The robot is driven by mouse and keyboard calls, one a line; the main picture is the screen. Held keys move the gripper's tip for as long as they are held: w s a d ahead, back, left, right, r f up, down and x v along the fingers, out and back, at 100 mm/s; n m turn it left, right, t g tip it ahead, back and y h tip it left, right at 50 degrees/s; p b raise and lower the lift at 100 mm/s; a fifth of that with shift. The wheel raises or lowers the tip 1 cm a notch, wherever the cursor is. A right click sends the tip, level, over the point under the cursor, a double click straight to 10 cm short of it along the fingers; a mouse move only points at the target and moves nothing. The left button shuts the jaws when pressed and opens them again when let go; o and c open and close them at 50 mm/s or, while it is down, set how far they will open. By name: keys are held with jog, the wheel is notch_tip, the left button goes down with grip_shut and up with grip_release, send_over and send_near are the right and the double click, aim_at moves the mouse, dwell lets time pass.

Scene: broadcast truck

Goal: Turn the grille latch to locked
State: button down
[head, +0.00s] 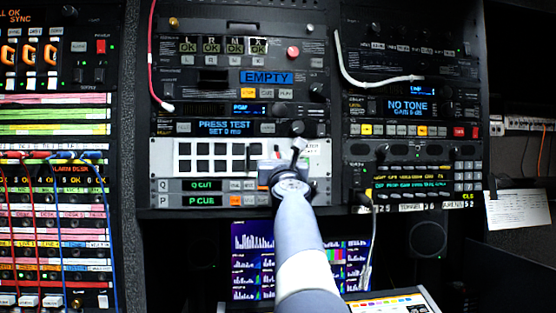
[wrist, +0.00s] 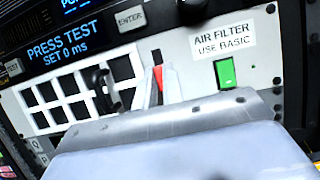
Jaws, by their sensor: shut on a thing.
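The white grille panel (head: 163,150) has rows of dark square openings and sits in the middle rack. It also shows in the wrist view (wrist: 65,101), with a black handle (wrist: 102,88) at the right of its openings. My gripper (head: 298,150) is at the panel's right part, shut on what appears to be the grille latch. In the wrist view the pale fingertips (wrist: 163,84) are beside a red mark (wrist: 158,77). A green mark (wrist: 226,72) is farther right, apart from the fingers. The latch is mostly hidden by my gripper, so its exact angle cannot be told.
An "AIR FILTER USE BASIC" label (wrist: 221,40) is above the green mark. The "PRESS TEST" unit (head: 225,127) with knobs is just above the panel, and the Q CUT and P CUE rows (head: 203,185) are below. A white cable (head: 362,80) hangs at the right rack.

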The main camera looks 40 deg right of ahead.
jog(key=shift+n, duration=0.4)
jog(key=n+y, duration=0.1)
jog(key=n, duration=0.1)
jog(key=n+t+y, duration=0.1)
jog(key=n+y, duration=0.1)
jog(key=n, duration=0.1)
jog(key=shift+d, duration=0.1)
jog(key=shift+r+n+g+y+p, duration=0.1)
jog(key=shift+n+g+y+p, duration=0.65)
jog(key=shift+n, duration=2)
jog(key=shift+f+n+g+y+p, duration=0.1)
jog(key=shift+n+y+p, duration=1.15)
jog(key=shift+n, duration=1.45)
jog(key=shift+r+n+g+y+p, duration=0.1)
jog(key=shift+n+g+y+p, duration=0.65)
jog(key=shift+n, duration=2)
jog(key=shift+t+p, duration=0.3)
jog(key=shift+p, duration=0.05)
jog(key=c, duration=1.5)
grip_release()
jog(key=shift+s, duration=0.1)
